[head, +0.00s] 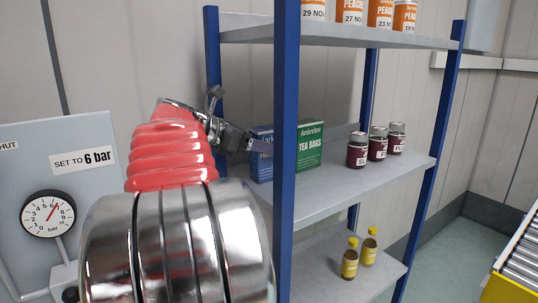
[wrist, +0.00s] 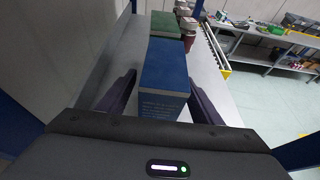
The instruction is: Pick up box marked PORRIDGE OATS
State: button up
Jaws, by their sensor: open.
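A blue box (head: 261,166) stands on the middle shelf, partly hidden by the blue post and my gripper (head: 258,147). I cannot read its marking, so I cannot tell whether it says PORRIDGE OATS. In the wrist view the blue box (wrist: 164,72) lies between the two dark fingers of my gripper (wrist: 162,88), one on each side. The fingers are open, with a gap on both sides of the box.
A green TEA BAGS box (head: 310,146) stands beside the blue one. Several dark jars (head: 377,144) stand further right. Orange-labelled PEACH cans (head: 349,12) are on the top shelf, yellow-labelled bottles (head: 350,260) below. The blue front post (head: 286,110) is close to my gripper.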

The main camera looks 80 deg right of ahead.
jog(key=c, duration=1.3)
